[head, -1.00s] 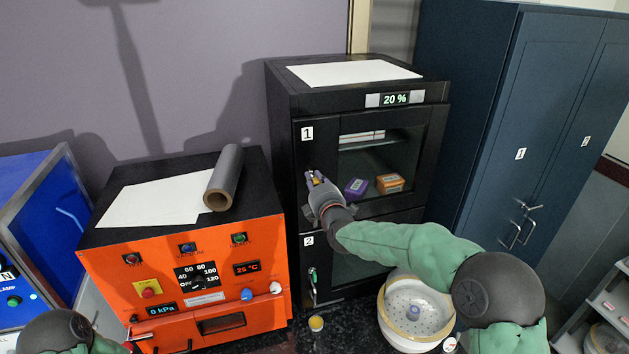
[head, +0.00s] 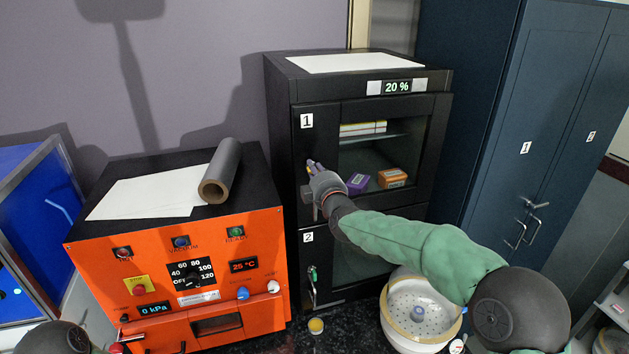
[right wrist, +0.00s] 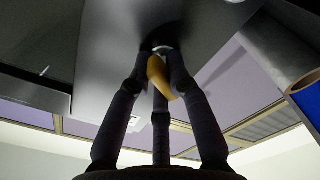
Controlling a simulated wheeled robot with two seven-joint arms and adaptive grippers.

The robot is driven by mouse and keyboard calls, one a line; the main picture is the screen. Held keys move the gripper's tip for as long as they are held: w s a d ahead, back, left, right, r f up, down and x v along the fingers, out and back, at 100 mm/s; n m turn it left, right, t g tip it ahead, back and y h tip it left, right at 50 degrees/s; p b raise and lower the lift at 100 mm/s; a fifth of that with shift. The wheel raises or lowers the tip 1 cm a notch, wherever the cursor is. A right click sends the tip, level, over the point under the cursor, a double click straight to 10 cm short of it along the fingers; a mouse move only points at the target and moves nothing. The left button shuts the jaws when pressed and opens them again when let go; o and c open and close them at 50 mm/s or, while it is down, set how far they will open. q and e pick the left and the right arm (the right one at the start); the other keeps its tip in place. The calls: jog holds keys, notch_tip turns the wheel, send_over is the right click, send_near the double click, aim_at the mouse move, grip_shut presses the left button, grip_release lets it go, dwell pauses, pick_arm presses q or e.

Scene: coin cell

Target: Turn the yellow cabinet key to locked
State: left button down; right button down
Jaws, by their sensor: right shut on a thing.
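The black dry cabinet (head: 283,160) stands at the centre of the head view, with an upper door marked 1 and a lower door marked 2. My right gripper (head: 312,166) is at the left side of the upper door. In the right wrist view, the fingers of my right gripper (right wrist: 160,75) are shut on the yellow key (right wrist: 157,72), close against the door's dark face. A round metal lock edge shows just behind the key. The fingers hide most of the key in the head view. My left gripper is not in view.
An orange oven (head: 215,260) with a grey roll (head: 220,170) on top stands left of the cabinet. A white round vessel (head: 395,325) stands below my right arm. A blue locker (head: 490,120) is at right. A small yellow-topped cup (head: 316,326) stands on the dark counter.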

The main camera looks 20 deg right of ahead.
jog(key=m+b, duration=0.2)
jog(key=shift+f+m, duration=0.2)
jog(key=shift+m, duration=0.2)
jog(key=m+b, duration=0.2)
jog(key=m, duration=0.1)
jog(key=shift+m+b, duration=0.3)
jog(key=shift+b, duration=0.05)
jog(key=m+b, duration=0.1)
jog(key=m, duration=0.1)
jog(key=shift+d+f+m, duration=0.1)
jog(key=shift+m, duration=0.2)
jog(key=shift+m+b, duration=0.95)
jog(key=shift+m, duration=0.55)
jog(key=c, duration=1.1)
grip_release()
jog(key=shift+c, duration=0.2)
jog(key=shift+s, duration=0.1)
jog(key=s, duration=1.1)
jog(key=shift+s+d, duration=0.2)
jog(key=shift+s, duration=0.15)
